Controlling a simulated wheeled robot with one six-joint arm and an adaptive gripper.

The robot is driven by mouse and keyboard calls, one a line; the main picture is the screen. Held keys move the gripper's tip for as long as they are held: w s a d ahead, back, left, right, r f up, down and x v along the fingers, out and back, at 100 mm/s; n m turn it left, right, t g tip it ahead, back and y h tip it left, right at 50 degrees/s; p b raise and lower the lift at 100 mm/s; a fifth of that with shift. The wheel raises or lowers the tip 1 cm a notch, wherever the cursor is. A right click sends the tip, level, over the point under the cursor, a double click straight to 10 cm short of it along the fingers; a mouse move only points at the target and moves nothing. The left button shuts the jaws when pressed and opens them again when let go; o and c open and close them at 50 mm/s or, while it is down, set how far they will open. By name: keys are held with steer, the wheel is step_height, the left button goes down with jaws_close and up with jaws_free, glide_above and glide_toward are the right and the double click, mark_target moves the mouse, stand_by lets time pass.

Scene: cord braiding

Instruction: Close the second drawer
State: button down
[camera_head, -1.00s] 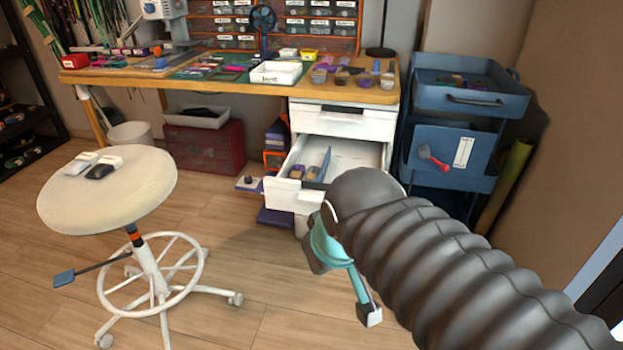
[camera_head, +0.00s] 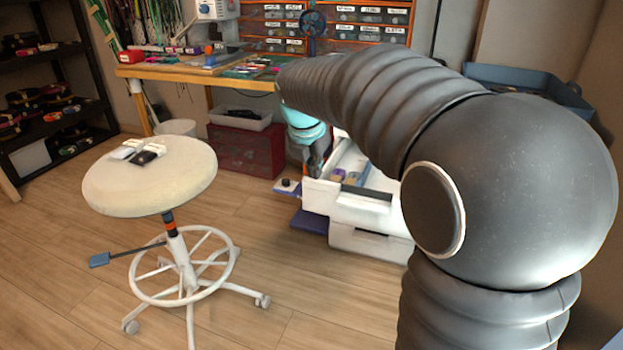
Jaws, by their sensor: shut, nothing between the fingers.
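The open second drawer (camera_head: 343,203) is white and pulled out from the white cabinet under the workbench. Small items and a divider show inside it. My arm crosses in front and hides most of the cabinet and the drawer's right part. My gripper (camera_head: 314,168), with a teal section above dark fingers, points down at the drawer's left side, near its front corner. The fingers are shut with nothing held. I cannot tell whether they touch the drawer wall.
A round stool (camera_head: 150,175) stands on the left with small boxes on it. A dark red chest (camera_head: 246,150) sits under the workbench (camera_head: 190,76), left of the drawer. A blue cart (camera_head: 530,80) is behind my arm.

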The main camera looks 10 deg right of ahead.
mark_target(322, 183)
steer(key=shift+n, duration=0.9)
steer(key=w+d+f, duration=0.1)
steer(key=w+f, duration=0.1)
steer(key=f, duration=0.1)
steer(key=w+d+f+b, duration=0.1)
steer(key=w+f, duration=0.1)
steer(key=f, duration=0.1)
steer(key=w+d+f+b, duration=0.1)
steer(key=w+f, duration=0.2)
steer(key=f, duration=0.1)
steer(key=shift+d+f, duration=0.1)
steer(key=shift+d, duration=0.05)
steer(key=shift+w+d, duration=0.4)
steer(key=shift+w, duration=0.25)
